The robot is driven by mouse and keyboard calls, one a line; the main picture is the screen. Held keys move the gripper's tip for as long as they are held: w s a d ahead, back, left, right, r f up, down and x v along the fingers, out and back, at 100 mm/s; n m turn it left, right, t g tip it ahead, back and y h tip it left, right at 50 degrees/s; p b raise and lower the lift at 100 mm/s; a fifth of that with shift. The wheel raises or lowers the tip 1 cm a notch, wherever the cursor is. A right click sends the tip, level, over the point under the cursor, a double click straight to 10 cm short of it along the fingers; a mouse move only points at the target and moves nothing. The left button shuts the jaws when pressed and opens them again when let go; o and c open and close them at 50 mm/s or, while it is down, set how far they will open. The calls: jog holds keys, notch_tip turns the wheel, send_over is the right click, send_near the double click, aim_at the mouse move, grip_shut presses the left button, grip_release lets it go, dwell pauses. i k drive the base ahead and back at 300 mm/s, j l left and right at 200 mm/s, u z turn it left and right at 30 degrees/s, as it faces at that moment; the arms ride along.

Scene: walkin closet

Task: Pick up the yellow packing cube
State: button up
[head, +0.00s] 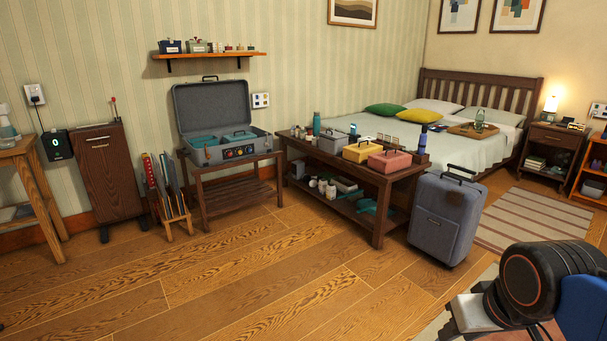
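The yellow packing cube (361,151) has a dark handle on top and sits on the upper surface of the dark wooden bench (376,183). A grey-blue cube (332,142) stands to its left. A pink-red cube (389,161) stands to its right and nearer to me. The yellow cube's lower right side is partly hidden by the pink-red one. My gripper is not in view; only a dark, rounded part of my arm shows at the bottom right, far from the bench.
A grey-blue suitcase (441,222) stands at the bench's right end. An open grey case (228,148) sits on a small table to the left. Small bottles and a blue cylinder (422,140) stand on the bench. The wooden floor (240,275) in front is clear.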

aim_at(359, 153)
jog(key=i+u, duration=0.1)
jog(key=i, duration=1.85)
jog(key=i+z, duration=0.1)
jog(key=i, duration=0.9)
jog(key=i+j+z, duration=0.1)
jog(key=i+j, duration=0.15)
jog(key=i, duration=0.75)
